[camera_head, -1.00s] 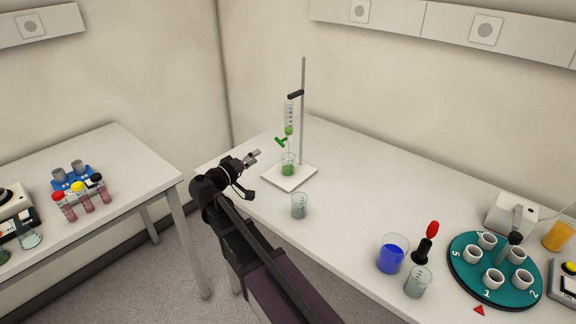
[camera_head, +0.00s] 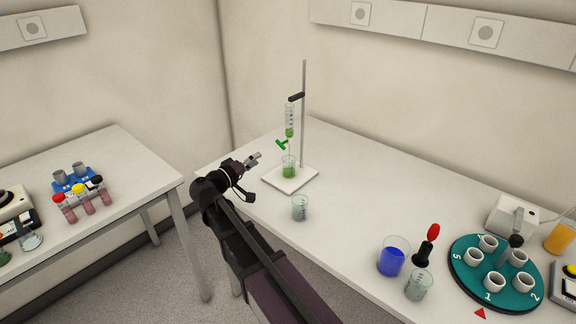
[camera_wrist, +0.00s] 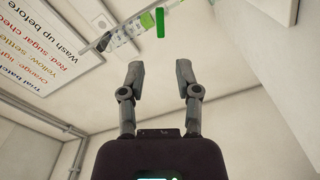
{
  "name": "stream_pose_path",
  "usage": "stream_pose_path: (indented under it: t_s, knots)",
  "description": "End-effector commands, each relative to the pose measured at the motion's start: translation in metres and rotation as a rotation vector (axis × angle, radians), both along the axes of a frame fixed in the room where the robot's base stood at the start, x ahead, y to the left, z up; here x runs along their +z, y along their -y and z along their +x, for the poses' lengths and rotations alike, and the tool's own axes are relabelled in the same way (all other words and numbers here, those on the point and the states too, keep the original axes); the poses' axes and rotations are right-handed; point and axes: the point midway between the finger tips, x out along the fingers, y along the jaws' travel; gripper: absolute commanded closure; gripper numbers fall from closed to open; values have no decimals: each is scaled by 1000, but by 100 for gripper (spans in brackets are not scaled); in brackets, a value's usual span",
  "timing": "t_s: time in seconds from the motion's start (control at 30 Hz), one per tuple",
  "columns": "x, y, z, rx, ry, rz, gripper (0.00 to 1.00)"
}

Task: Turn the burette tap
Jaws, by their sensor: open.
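The burette (camera_head: 290,118) is a clear graduated tube with green liquid near its bottom, clamped upright to a metal stand rod (camera_head: 303,110). Its green tap (camera_head: 282,144) sticks out to the left, above a beaker (camera_head: 289,168) holding green liquid on the white stand base (camera_head: 291,184). My gripper (camera_head: 255,158) is left of the beaker and lower than the tap in the head view, apart from both. In the wrist view, my gripper (camera_wrist: 160,68) is open and empty. The green tap handle (camera_wrist: 160,22) appears beyond the fingertips, between their lines, with the burette (camera_wrist: 122,32) to its left.
An empty-looking beaker (camera_head: 300,208) stands in front of the stand base. A blue-filled beaker (camera_head: 392,257) and a teal carousel (camera_head: 461,270) are farther right. Left is a separate table (camera_head: 125,165) with a tube rack. A printed wall sign (camera_wrist: 45,45) shows in the wrist view.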

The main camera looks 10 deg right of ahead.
Motion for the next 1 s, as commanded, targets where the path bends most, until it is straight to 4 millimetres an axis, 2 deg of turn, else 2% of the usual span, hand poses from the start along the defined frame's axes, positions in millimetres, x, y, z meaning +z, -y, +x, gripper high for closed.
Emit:
stream_pose_path:
  t_s: [0.03,0.1,0.27,0.57,1.0]
  knots:
    - [1,1,0,-1,-4,0,84]
    - [1,3,1,-4,-20,2,100]
    - [4,14,3,-15,-110,5,100]
    - [8,52,9,-4,-476,32,100]
    - [15,95,10,215,-1030,93,100]
